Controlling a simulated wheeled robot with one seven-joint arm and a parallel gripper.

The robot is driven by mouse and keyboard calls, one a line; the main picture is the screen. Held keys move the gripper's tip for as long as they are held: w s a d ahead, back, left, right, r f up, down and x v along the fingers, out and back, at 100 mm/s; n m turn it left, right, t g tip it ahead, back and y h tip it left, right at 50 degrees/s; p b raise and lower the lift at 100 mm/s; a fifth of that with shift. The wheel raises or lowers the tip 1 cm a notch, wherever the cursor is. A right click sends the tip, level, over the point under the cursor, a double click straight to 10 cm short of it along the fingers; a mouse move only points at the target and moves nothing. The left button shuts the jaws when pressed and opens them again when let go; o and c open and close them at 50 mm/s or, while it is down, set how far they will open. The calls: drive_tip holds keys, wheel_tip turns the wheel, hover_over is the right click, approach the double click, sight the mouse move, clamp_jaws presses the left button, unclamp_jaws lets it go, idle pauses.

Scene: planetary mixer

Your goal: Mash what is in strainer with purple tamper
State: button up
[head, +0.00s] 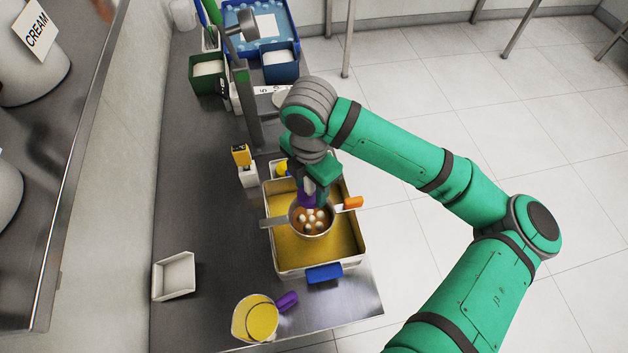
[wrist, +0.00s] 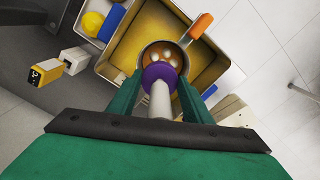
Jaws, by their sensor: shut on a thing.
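The strainer (head: 311,232) is a round metal bowl with an orange handle (head: 353,203). It rests across a rectangular tub (head: 353,262) with yellow inside. Several whitish round pieces (head: 312,219) lie in brownish stuff in the strainer. My gripper (wrist: 160,98) is shut on the purple tamper (wrist: 159,76), gripping its pale shaft. In the wrist view the tamper's purple head lies over the near part of the strainer. In the head view the tamper (head: 307,199) shows at the strainer's far edge, partly hidden by my gripper. I cannot tell whether it touches the pieces.
A jug of yellow liquid (head: 262,319) with a purple handle stands at the front. A white square dish (head: 174,277) lies at left. A yellow-and-white block (head: 243,163) and a metal post (head: 247,110) stand near the tub. Bins (head: 207,77) are at the back. The left-middle counter is clear.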

sight(314, 197)
drive_tip(key=f, duration=0.3)
drive_tip(key=s+f, duration=0.1)
drive_tip(key=shift+d+f, duration=0.15)
drive_tip(key=shift+d, duration=0.25)
drive_tip(key=shift+a+f, duration=0.15)
drive_tip(key=shift+f, duration=0.55)
drive_tip(key=shift+a+f, duration=0.15)
drive_tip(key=shift+f, duration=0.65)
drive_tip(key=shift+w, duration=0.1)
drive_tip(key=shift+o, duration=0.7)
drive_tip(key=c, duration=0.5)
drive_tip(key=shift+f, duration=0.25)
